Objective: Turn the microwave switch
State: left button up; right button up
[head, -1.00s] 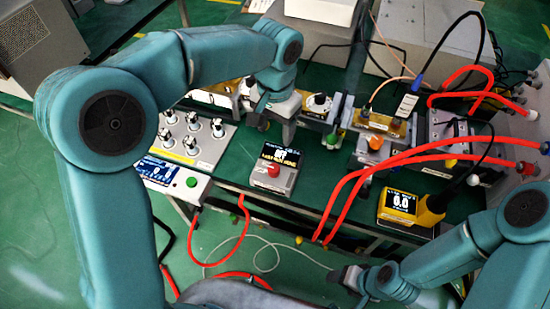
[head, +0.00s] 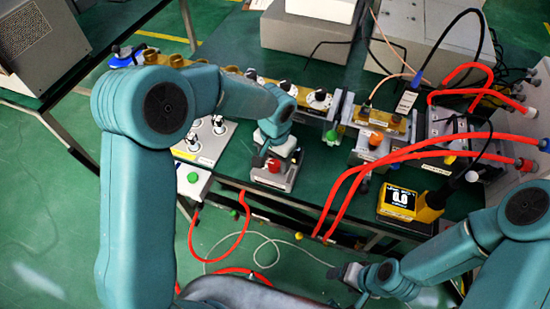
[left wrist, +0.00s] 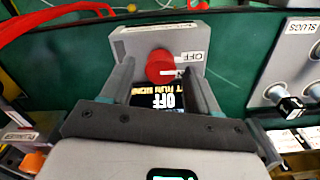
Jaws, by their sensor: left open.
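The microwave switch is a small grey box (head: 288,181) on the green bench, with a red knob (head: 274,165) on it. In the left wrist view the red knob (left wrist: 160,66) has an "OFF" label beside it, and a dark screen with yellow and white text is partly hidden by my gripper. My left gripper (head: 265,157) is over the box. Its two open fingers (left wrist: 160,80) point towards the knob, one on each side, and I see no clear contact. My right gripper (head: 345,275) is low in front of the bench; its jaws are too small to read.
A panel with several knobs (head: 207,141) stands left of the switch box. Brass waveguide parts (head: 325,103) run behind. Green bench top is bare between the box and the cables.

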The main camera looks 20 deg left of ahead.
pick_arm(q)
jog(key=c, duration=1)
jog(key=shift+c, duration=0.2)
jog(key=shift+m, duration=0.3)
jog(key=m, duration=1.1)
jog(key=shift+s+d, duration=0.1)
jog(key=shift+d, duration=0.05)
jog(key=shift+m, duration=0.3)
jog(key=o, duration=1)
jog(key=shift+o, duration=0.2)
